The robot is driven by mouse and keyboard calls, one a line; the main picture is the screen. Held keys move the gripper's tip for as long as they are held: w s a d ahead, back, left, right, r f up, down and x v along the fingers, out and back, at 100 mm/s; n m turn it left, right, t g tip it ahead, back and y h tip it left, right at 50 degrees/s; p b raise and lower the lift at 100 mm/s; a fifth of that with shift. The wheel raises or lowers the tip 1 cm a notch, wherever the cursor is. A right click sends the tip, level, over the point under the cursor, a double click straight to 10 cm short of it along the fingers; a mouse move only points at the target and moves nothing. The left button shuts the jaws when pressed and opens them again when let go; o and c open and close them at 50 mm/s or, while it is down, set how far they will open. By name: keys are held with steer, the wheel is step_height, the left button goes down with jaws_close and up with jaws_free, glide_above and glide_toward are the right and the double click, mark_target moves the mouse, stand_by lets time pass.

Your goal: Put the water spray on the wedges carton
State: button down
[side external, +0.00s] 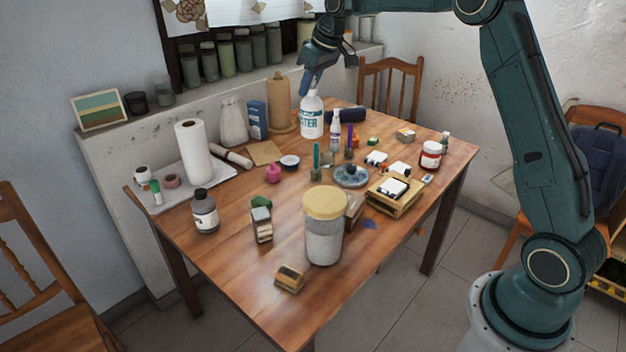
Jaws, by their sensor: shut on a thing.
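The water spray (312,124) is a white bottle with blue lettering near the back of the wooden table. My gripper (312,84) reaches down from above and is shut on its top, hiding the spray head. The bottle looks upright; I cannot tell whether its base touches the table. No label clearly marks the wedges carton. A low tan box (378,204) with white and black pieces on top sits at the table's right side, and a blue upright box (257,119) stands at the back; I cannot tell which, if either, is the carton.
A spray bottle (335,132) and a dark roll (347,115) stand close to the held bottle. A large tan-lidded jar (324,228) stands in front. The table's front left (235,270) is mostly clear.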

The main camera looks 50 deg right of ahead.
steer(key=s+r, duration=0.4)
steer(key=s, duration=0.8)
step_height(320, 180, down, 21)
steer(key=shift+d+r, duration=0.2)
steer(key=shift+d, duration=0.1)
stand_by(0.5)
steer(key=shift+f, duration=0.15)
steer(key=c, duration=1.2)
jaws_free()
steer(key=v, duration=1.2)
